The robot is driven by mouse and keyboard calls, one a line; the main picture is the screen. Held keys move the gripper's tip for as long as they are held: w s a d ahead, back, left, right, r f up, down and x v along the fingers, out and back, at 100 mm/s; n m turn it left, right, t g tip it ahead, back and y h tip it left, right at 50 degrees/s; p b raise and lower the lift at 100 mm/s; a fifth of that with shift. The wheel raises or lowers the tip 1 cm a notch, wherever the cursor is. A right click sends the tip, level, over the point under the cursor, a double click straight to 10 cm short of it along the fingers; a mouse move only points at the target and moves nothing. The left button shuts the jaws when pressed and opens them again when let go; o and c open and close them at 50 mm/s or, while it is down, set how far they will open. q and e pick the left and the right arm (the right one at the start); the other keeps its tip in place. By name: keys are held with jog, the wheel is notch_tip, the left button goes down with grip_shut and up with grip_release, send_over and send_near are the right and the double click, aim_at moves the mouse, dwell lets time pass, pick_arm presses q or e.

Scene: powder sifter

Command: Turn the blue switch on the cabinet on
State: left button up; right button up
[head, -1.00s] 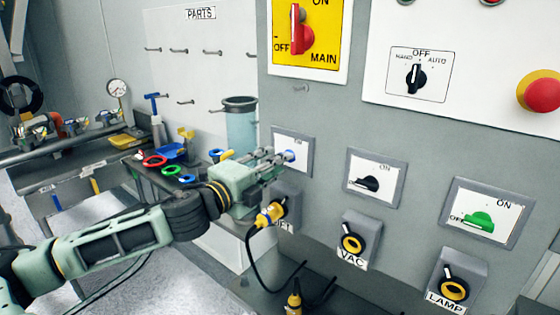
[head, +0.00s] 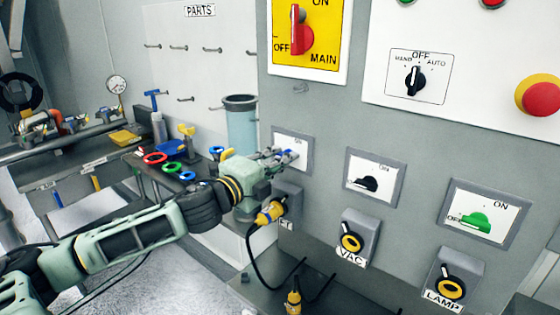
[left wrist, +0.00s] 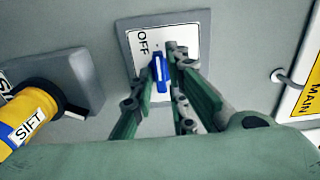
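The blue switch (head: 291,156) is on a white plate in a grey frame on the cabinet front, above the SIFT socket. It also shows in the left wrist view (left wrist: 160,73), with the word OFF beside it. My left gripper (head: 284,154) is at the switch, its fingers reaching in from the left. In the left wrist view the fingers (left wrist: 159,82) stand close on both sides of the blue lever and appear shut on it. They hide part of the plate, including the ON label there. My right gripper is not in view.
The black VAC switch (head: 368,184) and the green LAMP switch (head: 479,220) are to the right. The yellow SIFT plug (head: 270,212) and its cable are just below my gripper. The red main switch (head: 301,35) is above. A parts bench (head: 150,172) is behind at left.

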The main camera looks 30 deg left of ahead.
pick_arm(q)
grip_shut()
jog(key=shift+m, duration=0.4)
jog(key=shift+m+p, duration=2.75)
jog(key=shift+m, duration=5.85)
jog(key=shift+f, duration=0.1)
